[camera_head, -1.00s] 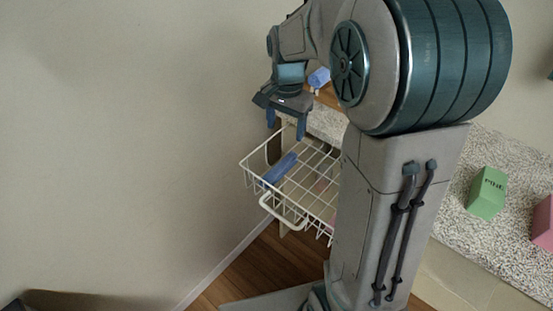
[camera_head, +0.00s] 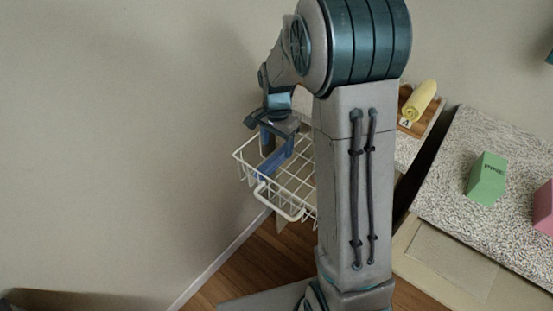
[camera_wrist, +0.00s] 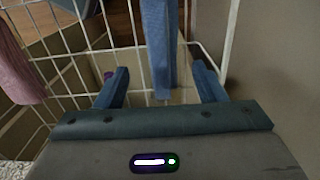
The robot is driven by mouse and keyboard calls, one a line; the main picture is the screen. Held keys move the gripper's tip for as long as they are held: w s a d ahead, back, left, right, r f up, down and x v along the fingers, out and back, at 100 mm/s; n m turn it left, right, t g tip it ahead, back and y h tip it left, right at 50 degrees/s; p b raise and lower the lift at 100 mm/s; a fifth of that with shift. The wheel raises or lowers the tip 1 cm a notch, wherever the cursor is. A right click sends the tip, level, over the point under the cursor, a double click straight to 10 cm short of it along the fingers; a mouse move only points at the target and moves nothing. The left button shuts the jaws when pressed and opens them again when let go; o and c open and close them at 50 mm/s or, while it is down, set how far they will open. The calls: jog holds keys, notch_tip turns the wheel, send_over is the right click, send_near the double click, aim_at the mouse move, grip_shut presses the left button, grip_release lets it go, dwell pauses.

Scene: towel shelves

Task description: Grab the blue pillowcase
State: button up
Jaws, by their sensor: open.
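The blue pillowcase (camera_head: 270,167) lies in a white wire basket (camera_head: 239,160) in the head view, partly hidden by my gripper. In the wrist view the blue pillowcase (camera_wrist: 158,45) is a long blue strip running down from the top edge to between my fingers. My gripper (camera_head: 277,150) is over the basket, pointing down. In the wrist view my gripper (camera_wrist: 163,85) is open, with one finger on each side of the pillowcase's near end. I cannot tell how far above the pillowcase the fingertips are.
A pink cloth (camera_wrist: 17,65) hangs at the left of the basket in the wrist view. The wall is close beside the basket. A yellow roll (camera_head: 420,100) lies on a wooden board. A green block (camera_head: 487,178) and a pink block (camera_head: 544,208) stand on the speckled counter (camera_head: 450,200).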

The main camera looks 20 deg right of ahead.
aim_at(277, 154)
notch_tip(277, 154, down, 4)
jog(key=shift+f, duration=0.1)
jog(key=c, duration=0.8)
jog(key=shift+r, duration=0.2)
